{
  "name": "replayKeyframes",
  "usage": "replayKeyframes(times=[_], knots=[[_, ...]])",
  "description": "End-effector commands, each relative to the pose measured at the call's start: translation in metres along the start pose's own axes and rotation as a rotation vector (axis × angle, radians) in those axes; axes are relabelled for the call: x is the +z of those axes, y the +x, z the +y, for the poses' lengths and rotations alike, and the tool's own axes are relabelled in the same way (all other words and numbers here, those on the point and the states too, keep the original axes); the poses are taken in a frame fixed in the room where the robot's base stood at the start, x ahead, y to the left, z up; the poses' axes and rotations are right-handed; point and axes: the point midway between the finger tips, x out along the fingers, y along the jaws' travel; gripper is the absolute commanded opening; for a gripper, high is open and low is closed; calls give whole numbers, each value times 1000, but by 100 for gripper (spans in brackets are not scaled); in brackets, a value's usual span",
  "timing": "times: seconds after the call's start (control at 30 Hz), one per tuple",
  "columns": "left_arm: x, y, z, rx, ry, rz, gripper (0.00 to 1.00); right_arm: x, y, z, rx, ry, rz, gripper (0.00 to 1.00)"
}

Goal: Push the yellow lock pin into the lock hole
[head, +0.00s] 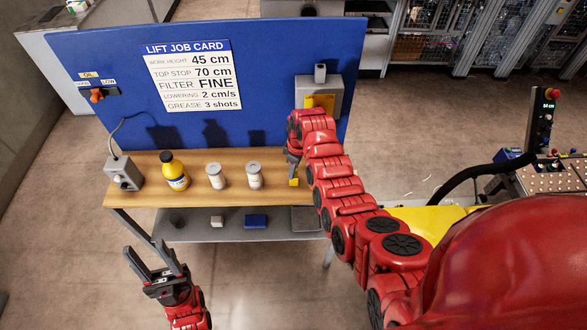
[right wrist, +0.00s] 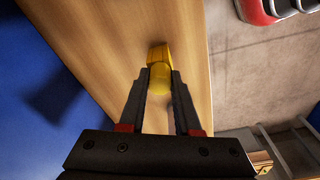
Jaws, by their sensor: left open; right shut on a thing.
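The yellow lock pin (right wrist: 159,56) is between the fingertips of my right gripper (right wrist: 160,80), which is shut on it. In the head view the pin (head: 293,182) shows as a small yellow block at the right end of the wooden bench top, below my right gripper (head: 294,160). I cannot tell whether it touches the wood. My left gripper (head: 157,263) is open and empty, low in front of the bench's left side. I cannot make out the lock hole in either view.
The bench top (head: 140,193) bears a grey box (head: 124,173), a yellow bottle (head: 174,171) and two pale cans (head: 216,176). A blue panel (head: 110,60) stands behind, with a grey box (head: 331,86) on it. A lower shelf (head: 190,232) holds small items.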

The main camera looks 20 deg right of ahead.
Motion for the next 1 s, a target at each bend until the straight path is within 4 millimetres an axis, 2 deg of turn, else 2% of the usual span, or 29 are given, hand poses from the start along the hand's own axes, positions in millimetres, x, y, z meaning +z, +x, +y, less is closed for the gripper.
replayKeyframes(times=[0.37,1.0], knots=[[0,1,0,0,0,0,50,0,-2,0,1,0,0,0],[-2,11,-1,0,0,0,50,-4,-29,0,0,0,0,0]])
